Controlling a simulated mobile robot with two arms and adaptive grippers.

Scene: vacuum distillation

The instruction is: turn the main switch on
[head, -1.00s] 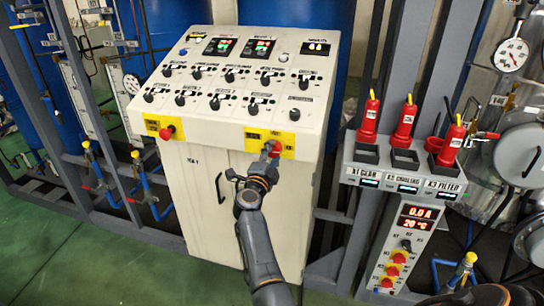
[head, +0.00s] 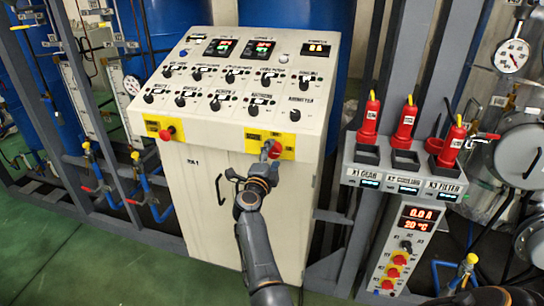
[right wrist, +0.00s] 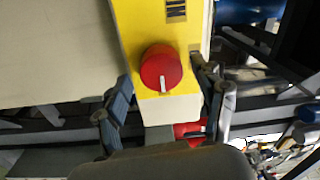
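The main switch is a red round knob (head: 275,151) on a yellow plate at the right of the pale cabinet's front edge. In the right wrist view the red knob (right wrist: 161,67) carries a white pointer mark directed downward in the picture, and part of a label shows on the yellow plate (right wrist: 128,22). My right gripper (head: 269,148) is at this knob. In the right wrist view its two fingers (right wrist: 162,76) stand apart on either side of the knob, with a small gap on each side. My left gripper is not in view.
Another red knob (head: 166,133) sits on a yellow plate at the cabinet's left. Several black knobs and displays fill the sloping panel (head: 240,75). To the right, a grey rack (head: 405,170) holds red handles above a smaller control box (head: 402,245). Pipes and blue tanks stand behind.

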